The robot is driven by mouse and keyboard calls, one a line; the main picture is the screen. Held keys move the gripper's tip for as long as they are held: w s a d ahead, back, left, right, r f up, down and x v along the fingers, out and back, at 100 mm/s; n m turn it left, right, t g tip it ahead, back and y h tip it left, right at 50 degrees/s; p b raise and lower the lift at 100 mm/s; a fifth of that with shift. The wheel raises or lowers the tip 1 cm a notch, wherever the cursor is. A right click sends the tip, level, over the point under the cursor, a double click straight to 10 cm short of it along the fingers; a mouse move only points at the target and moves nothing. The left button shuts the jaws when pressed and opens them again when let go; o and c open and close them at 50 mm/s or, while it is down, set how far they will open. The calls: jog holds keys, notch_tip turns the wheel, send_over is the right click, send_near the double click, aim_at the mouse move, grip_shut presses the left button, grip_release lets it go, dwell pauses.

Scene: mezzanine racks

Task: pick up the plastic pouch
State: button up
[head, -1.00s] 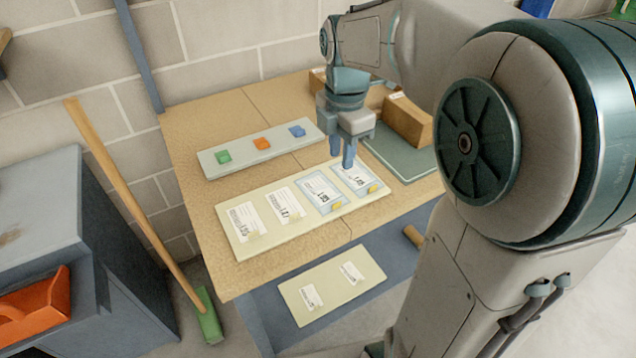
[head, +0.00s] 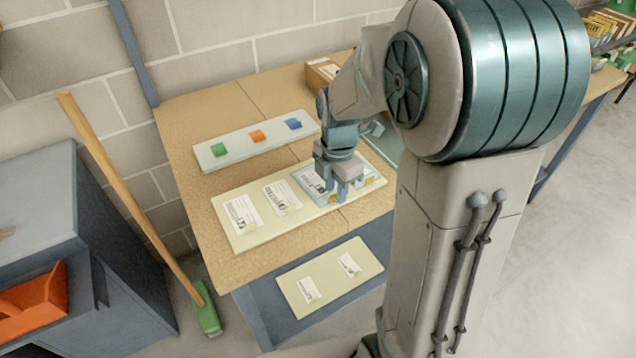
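Two clear, blue-edged plastic pouches with white labels lie at the right end of a long cream board. The left pouch (head: 310,183) is partly covered by my gripper, and the right pouch (head: 372,186) is mostly hidden behind it. I cannot tell which pouch the task means. My gripper (head: 343,188) points down over the pouches, close to the board. The fingertips overlap the pouches in the picture, and contact is not clear. Whether the fingers are apart or closed on something cannot be made out.
A lower board (head: 325,285) lies in front. A broom (head: 135,190) leans at left; a cardboard box (head: 318,75) stands at back.

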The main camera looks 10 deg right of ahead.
jog(key=shift+f, duration=0.45)
grip_shut()
jog(key=shift+r, duration=0.1)
